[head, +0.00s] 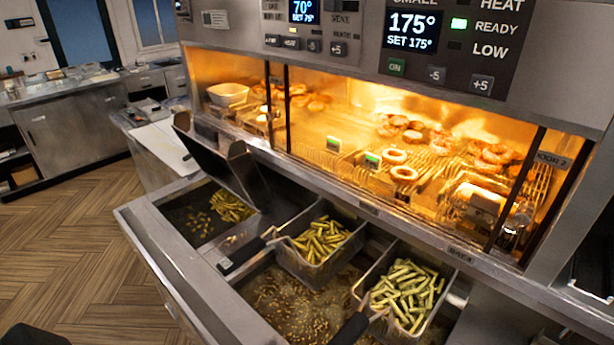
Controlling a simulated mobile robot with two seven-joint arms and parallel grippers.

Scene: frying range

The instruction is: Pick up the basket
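Two wire fry baskets full of fries stand at the fryer. The middle basket (297,266) has a black handle (243,255) pointing left toward the fryer's front edge. The right basket (440,312) has a black handle (349,331) pointing down and left. More fries (231,206) lie in the left vat, partly hidden by a raised dark metal panel. Neither of my grippers can be made out, so no gripper is seen touching a basket.
The fryer's steel front rim (172,278) borders the bubbling oil (290,300). Above and behind is a lit warming cabinet with onion rings (394,156) and a control panel (410,40). A steel counter (70,130) stands at the left; the wooden floor (75,235) before it is clear.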

